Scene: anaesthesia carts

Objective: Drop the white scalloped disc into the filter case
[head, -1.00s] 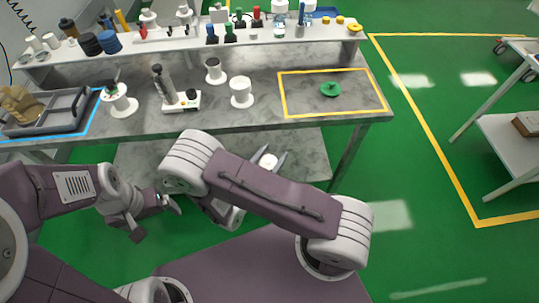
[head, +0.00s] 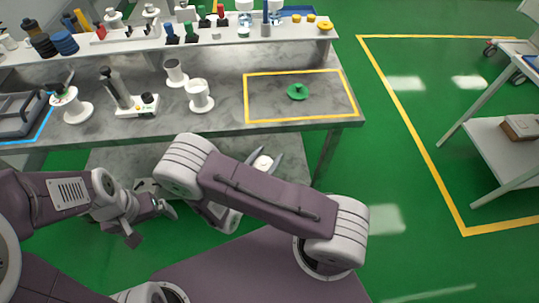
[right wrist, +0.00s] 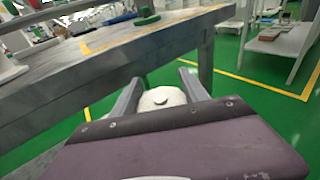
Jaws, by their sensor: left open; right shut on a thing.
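A white rounded piece (head: 263,163), apparently the white scalloped disc, is held between the fingers of my right gripper (head: 264,160), in front of and below the table's front edge. It also shows in the right wrist view (right wrist: 162,98) between the two grey fingers; its scalloped rim is not clear. My left gripper (head: 165,208) is open and empty, low at the left, away from the table top. I cannot tell which item is the filter case; two white cup-like holders, one at the front (head: 199,95) and one behind (head: 176,73), stand on the table.
The grey table (head: 225,121) carries a green knobbed disc (head: 298,92) inside a yellow taped rectangle. A device with a dark column (head: 115,88), a white spool-like stand (head: 72,108) and a grey tray (head: 20,117) stand left. A raised shelf behind holds several bottles. A white cart (head: 500,160) stands right.

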